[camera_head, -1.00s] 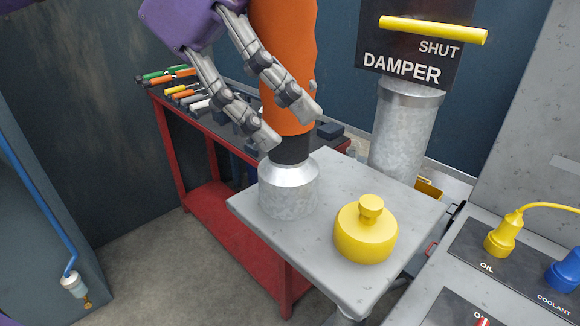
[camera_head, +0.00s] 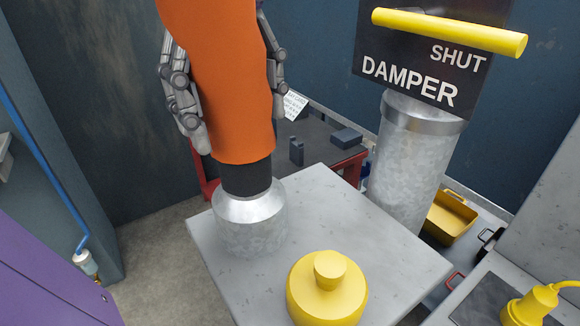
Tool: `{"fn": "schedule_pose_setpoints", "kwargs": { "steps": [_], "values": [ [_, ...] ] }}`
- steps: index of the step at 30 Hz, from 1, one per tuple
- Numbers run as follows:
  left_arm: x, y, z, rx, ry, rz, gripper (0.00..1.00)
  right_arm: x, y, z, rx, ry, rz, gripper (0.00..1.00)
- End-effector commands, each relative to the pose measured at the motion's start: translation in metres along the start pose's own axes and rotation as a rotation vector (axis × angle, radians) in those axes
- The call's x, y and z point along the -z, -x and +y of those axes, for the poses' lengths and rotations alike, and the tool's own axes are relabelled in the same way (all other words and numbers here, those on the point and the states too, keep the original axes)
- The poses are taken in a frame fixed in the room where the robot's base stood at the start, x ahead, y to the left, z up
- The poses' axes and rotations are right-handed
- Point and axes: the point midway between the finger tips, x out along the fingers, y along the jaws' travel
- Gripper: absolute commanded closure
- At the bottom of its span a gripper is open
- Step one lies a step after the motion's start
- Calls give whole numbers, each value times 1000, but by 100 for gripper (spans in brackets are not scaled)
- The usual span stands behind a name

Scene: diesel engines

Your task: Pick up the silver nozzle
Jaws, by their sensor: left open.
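The silver nozzle (camera_head: 252,222) stands upright on a grey tabletop (camera_head: 335,215). It has a mottled cylindrical base and a smooth conical shoulder. A black collar (camera_head: 246,178) and a thick orange sleeve (camera_head: 215,80) rise from it and run out of the top of the picture. My left gripper (camera_head: 240,125) is open, with grey fingers on the left and right sides of the orange sleeve, above the silver part. The sleeve hides the space between the fingers, and I cannot tell if they touch it. My right gripper is not in view.
A yellow knobbed cap (camera_head: 327,290) sits in front of the nozzle, to its right. A metal column with a DAMPER sign (camera_head: 410,80) and yellow handle stands behind at right. A red-framed bench (camera_head: 318,135) is behind. A yellow oil plug (camera_head: 530,303) is at lower right.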

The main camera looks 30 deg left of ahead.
Motion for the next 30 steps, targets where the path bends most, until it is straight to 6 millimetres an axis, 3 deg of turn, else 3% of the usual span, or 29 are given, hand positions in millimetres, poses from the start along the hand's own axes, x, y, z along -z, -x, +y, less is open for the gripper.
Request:
{"fn": "schedule_pose_setpoints", "kwargs": {
  "steps": [11,20,29,30],
  "values": [
    [0,-32,1,2,0,-1,33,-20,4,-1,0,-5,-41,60],
    [0,-73,6,2,-2,1,33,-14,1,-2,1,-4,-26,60],
    [0,-78,6,-1,-2,1,33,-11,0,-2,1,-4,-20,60],
    [0,-78,6,-1,-2,1,37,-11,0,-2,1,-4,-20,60]
  ]
}}
